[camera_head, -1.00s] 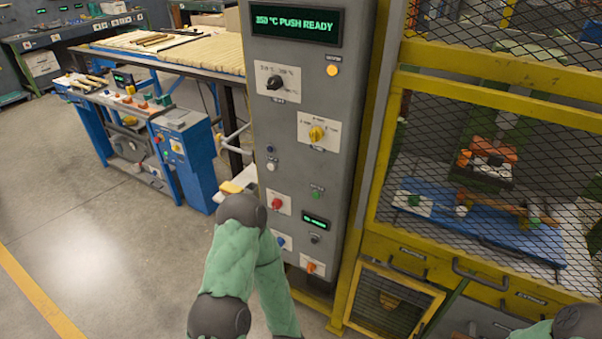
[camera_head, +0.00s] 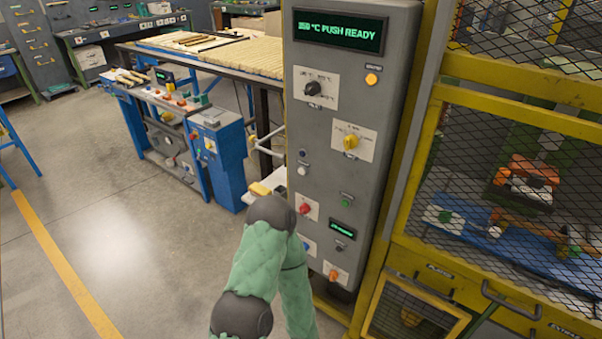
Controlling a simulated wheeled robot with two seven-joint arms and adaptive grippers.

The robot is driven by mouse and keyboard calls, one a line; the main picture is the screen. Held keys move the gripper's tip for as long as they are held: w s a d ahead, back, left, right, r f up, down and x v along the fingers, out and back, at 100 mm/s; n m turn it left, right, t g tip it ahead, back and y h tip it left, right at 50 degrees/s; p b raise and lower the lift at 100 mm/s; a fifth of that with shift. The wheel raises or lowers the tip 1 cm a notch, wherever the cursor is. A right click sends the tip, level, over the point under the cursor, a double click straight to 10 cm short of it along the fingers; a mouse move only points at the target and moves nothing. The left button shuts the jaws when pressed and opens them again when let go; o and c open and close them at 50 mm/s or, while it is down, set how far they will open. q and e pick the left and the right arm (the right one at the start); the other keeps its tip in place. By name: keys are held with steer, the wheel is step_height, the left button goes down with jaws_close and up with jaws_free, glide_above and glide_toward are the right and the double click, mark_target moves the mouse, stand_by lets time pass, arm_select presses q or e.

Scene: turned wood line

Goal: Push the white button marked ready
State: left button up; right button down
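A tall grey control panel (camera_head: 375,120) stands right of the middle. Its green display (camera_head: 338,32) reads a °C figure and "PUSH READY". A small white button (camera_head: 302,170) sits low on the panel's left side, under a small dark button (camera_head: 303,153). The label by it is too small to read. My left arm, in a green sleeve, rises from the bottom in front of the panel's lower left, below the white button and apart from it in the picture. Its gripper does not show. My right gripper is out of view.
The panel also carries a black knob (camera_head: 313,88), a yellow knob (camera_head: 350,142), an amber lamp (camera_head: 371,79), a red button (camera_head: 305,208) and an orange switch (camera_head: 333,275). A yellow mesh cage (camera_head: 520,95) stands right. Floor (camera_head: 130,230) is clear at left.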

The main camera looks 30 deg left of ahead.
arm_select(q)
jaws_close()
stand_by(1.1)
